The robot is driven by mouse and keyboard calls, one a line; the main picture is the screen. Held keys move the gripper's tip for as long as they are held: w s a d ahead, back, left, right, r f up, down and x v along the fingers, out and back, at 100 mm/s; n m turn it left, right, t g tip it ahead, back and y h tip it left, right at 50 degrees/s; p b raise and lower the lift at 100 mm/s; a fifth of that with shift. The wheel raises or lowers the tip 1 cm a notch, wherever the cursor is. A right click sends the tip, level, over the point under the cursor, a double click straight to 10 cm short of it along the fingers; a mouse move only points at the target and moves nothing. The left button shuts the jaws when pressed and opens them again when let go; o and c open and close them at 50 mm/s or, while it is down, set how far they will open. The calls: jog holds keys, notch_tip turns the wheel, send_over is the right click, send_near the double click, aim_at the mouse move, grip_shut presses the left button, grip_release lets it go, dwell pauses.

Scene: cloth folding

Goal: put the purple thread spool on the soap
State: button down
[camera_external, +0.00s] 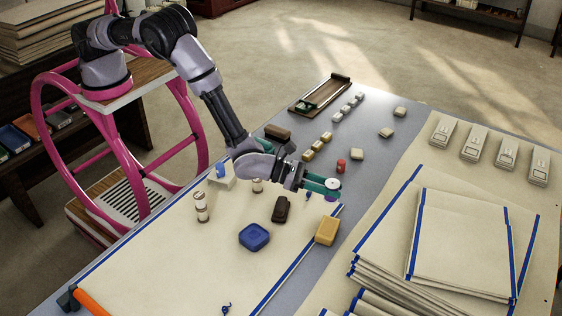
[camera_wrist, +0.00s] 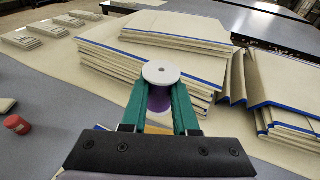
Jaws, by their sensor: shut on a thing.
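The purple thread spool (camera_wrist: 160,98) has a white round top and purple thread. It is between the green fingers of my gripper (camera_wrist: 161,110), which is shut on it. In the external view the spool (camera_external: 332,184) is held up above the table, behind the yellow-orange soap (camera_external: 327,231). The soap is a block lying on the table near the edge of the cream cloth. In the wrist view only a small yellow patch shows below the spool, mostly hidden by it and my gripper.
A red spool (camera_external: 341,166) stands behind my gripper. A dark brush-like block (camera_external: 281,209) and a blue box (camera_external: 254,237) lie left of the soap. Stacks of folded cream cloth with blue edges (camera_external: 460,235) fill the right side. White-and-brown spools (camera_external: 201,207) stand at left.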

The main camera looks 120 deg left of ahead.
notch_tip(320, 180, down, 10)
jog(key=shift+a+r, duration=0.1)
jog(key=shift+a, duration=0.05)
dwell(0.3)
jog(key=shift+f, duration=0.6)
jog(key=c, duration=0.7)
grip_release()
jog(key=shift+r, duration=0.15)
